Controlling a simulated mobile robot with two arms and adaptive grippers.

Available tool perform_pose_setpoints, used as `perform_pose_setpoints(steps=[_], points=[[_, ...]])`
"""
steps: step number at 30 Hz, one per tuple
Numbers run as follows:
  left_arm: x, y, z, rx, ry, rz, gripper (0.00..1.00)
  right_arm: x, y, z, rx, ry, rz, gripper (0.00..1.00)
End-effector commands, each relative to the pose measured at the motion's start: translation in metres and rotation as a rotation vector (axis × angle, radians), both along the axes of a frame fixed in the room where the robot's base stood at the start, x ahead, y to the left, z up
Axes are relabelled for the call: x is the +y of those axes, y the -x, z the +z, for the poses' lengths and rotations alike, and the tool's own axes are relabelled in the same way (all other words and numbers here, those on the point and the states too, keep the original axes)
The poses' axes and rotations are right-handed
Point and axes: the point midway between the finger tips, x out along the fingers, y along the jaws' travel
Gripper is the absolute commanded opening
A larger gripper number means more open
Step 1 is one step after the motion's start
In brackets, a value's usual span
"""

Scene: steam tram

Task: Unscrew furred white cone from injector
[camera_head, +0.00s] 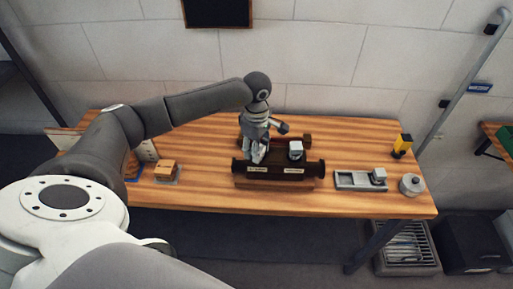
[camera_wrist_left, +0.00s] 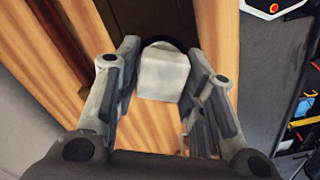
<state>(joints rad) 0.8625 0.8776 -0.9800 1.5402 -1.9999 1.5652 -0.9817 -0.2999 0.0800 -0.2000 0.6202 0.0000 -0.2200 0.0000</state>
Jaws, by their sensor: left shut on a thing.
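The dark injector body (camera_head: 274,183) lies near the middle of the wooden table, with two pale labels along its front. My left gripper (camera_head: 256,156) reaches down over its left half. In the left wrist view, my left gripper (camera_wrist_left: 166,62) is shut on a white, blocky piece (camera_wrist_left: 162,76), apparently the furred white cone. A dark round edge shows behind that piece; whether it is still joined to the injector cannot be told. In the head view my fingers mostly hide it. A second pale block (camera_head: 296,147) sits on the injector's right half. My right gripper is not in view.
A grey tray (camera_head: 347,181) holding a grey block (camera_head: 378,174) lies right of the injector, beside a round grey pot (camera_head: 412,185). A yellow-black object (camera_head: 402,144) stands behind them. A wooden-topped block (camera_head: 166,168) lies left. Bare table lies between.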

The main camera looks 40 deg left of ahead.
Motion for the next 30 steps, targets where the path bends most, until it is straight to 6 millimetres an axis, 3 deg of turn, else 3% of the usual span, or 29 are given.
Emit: perform_pose_setpoints(steps=[14, 30], points=[[0.0, 0.0, 0.003, -0.001, 0.0, 0.07, 0.04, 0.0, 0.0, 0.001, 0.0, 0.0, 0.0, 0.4], [0.0, 0.0, 0.03, -0.002, 0.0, 0.069, 0.04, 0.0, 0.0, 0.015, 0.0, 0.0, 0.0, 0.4]])
